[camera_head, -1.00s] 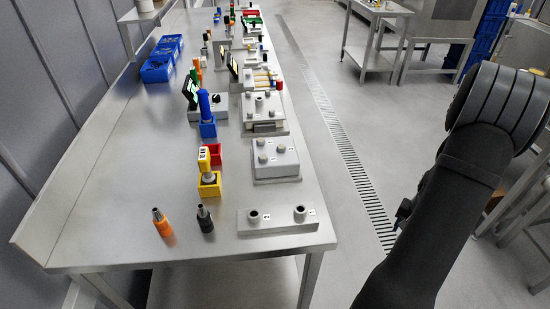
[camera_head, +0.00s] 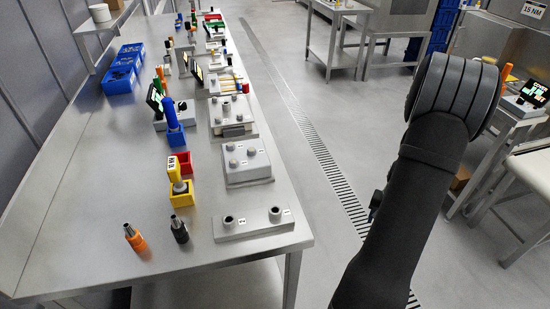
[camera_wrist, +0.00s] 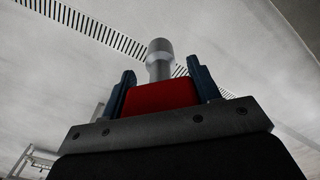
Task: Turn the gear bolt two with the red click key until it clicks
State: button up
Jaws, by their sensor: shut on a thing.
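In the wrist view, my gripper (camera_wrist: 158,93) is shut on the red click key (camera_wrist: 160,97). The key's red body sits between the two dark fingers, and its grey socket end (camera_wrist: 159,60) points away from the gripper over grey floor. Neither gripper nor key can be made out in the head view, where my dark arm fills the right. Several bolts stand on a sloped grey block (camera_head: 246,178) on the bench, and two sockets or bolts on a low plate (camera_head: 254,230) marked 2 and 1. I cannot tell which is gear bolt two.
The long steel bench (camera_head: 85,205) carries a red holder (camera_head: 184,162), a yellow holder (camera_head: 181,197) with a yellow tool, a blue holder (camera_head: 175,136), orange (camera_head: 134,238) and black (camera_head: 180,231) pieces, and blue bins (camera_head: 121,75). A side table (camera_head: 495,145) with a screen stands right.

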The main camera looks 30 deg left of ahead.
jog(key=w+a+r+m, duration=0.1)
jog(key=w+r, duration=0.2)
jog(key=r, duration=0.3)
jog(key=w+r+m, duration=0.1)
jog(key=w+r, duration=0.2)
jog(key=r, duration=0.2)
jog(key=w+a+r, duration=0.3)
jog(key=a+r, duration=0.5)
jog(key=a, duration=0.1)
jog(key=s+a+r+n, duration=0.3)
jog(key=a+r, duration=0.1)
jog(key=a, duration=0.7)
jog(key=s+a+r+n, duration=0.3)
jog(key=a, duration=0.9)
jog(key=s+a+r+n, duration=0.2)
jog(key=s+a+r, duration=0.1)
jog(key=s+a, duration=0.3)
jog(key=s+a+r+n, duration=0.3)
jog(key=s+a, duration=0.4)
jog(key=a, duration=0.3)
jog(key=shift+s+a, duration=0.15)
jog(key=shift+a, duration=0.2)
jog(key=shift+r, duration=0.15)
jog(key=shift+f, duration=2.8)
